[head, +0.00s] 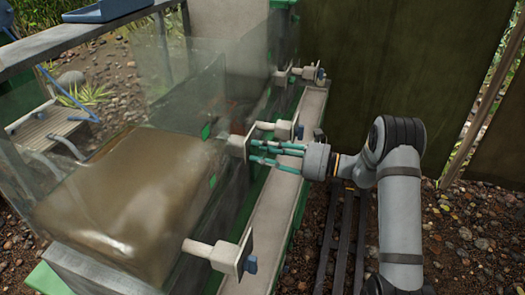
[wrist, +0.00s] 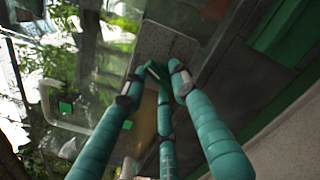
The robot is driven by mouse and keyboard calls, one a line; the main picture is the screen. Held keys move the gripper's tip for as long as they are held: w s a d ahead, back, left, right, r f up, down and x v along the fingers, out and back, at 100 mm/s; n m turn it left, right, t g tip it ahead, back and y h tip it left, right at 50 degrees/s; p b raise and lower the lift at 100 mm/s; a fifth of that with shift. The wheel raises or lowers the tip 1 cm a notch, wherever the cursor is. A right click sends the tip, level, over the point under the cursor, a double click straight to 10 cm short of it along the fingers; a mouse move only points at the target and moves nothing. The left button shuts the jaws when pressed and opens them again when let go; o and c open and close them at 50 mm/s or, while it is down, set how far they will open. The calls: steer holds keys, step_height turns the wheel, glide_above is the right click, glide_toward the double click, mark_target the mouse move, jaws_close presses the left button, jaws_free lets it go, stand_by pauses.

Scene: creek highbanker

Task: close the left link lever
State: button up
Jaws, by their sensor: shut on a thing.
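Several pale levers with end plates and small knobs stick out along the side of the clear-walled trough. The near lever (head: 205,250) is at the bottom, the middle lever (head: 272,128) is beside my gripper, and the far lever (head: 293,75) is further back. My gripper (head: 252,151) has teal fingers closed in at the middle lever's pale plate (head: 236,144). In the wrist view the fingertips (wrist: 155,75) meet around a small green piece in front of a grey plate (wrist: 165,45). The fingers hide most of what they hold. I cannot tell which lever is named left.
The clear trough (head: 110,205) with brown murky content fills the left. A long pale channel (head: 268,215) runs beneath the levers. A dark green wall (head: 400,70) stands behind my arm. Gravel and dark rails (head: 343,235) lie at the lower right.

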steer(key=shift+w+d, duration=0.1)
steer(key=shift+c, duration=0.7)
steer(key=shift+f+n+b, duration=0.2)
steer(key=shift+n+b, duration=0.1)
steer(key=shift+b, duration=0.3)
steer(key=n+b, duration=0.2)
steer(key=b, duration=0.1)
steer(key=shift+f, duration=0.2)
jaws_close()
steer(key=n+b, duration=0.1)
steer(key=r+n+b, duration=0.1)
steer(key=shift+n, duration=0.4)
steer(key=o, duration=1.1)
jaws_free()
steer(key=shift+f, duration=0.1)
steer(key=shift+c, duration=0.2)
steer(key=shift+w, duration=0.1)
steer(key=shift+d, duration=0.1)
steer(key=v, duration=1.2)
